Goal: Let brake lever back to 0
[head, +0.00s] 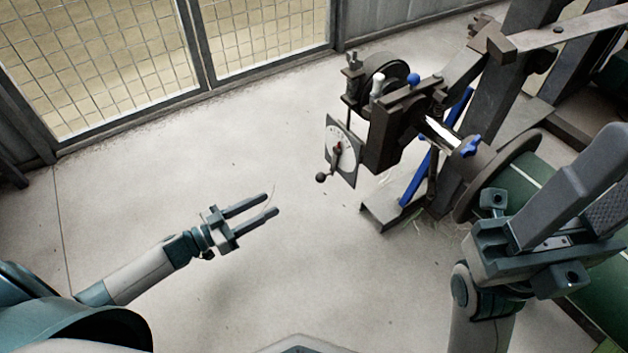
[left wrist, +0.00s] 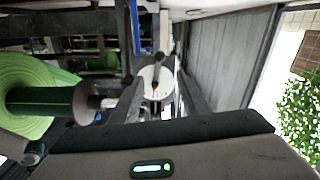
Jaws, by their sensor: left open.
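The brake lever (head: 329,164) is a short dark arm with a black ball knob, with red near its pivot. It sits on a pale round dial on a square plate (head: 350,170), and its knob points down-left. My left gripper (head: 270,204) is open and empty, left of and below the dial and apart from it. In the left wrist view the white dial (left wrist: 147,75) shows ahead between the fingers, with the dark lever across it. The dial's numbers are too small to read. My right gripper (head: 612,165) is large at the right, fingers apart, with nothing seen between them.
The dark machine frame (head: 385,135) carries blue knobs and a blue bar (head: 417,180) right of the dial. A green roll (head: 515,190) lies behind my right gripper. Mesh fencing (head: 100,65) stands at the back left. The floor around my left gripper is clear.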

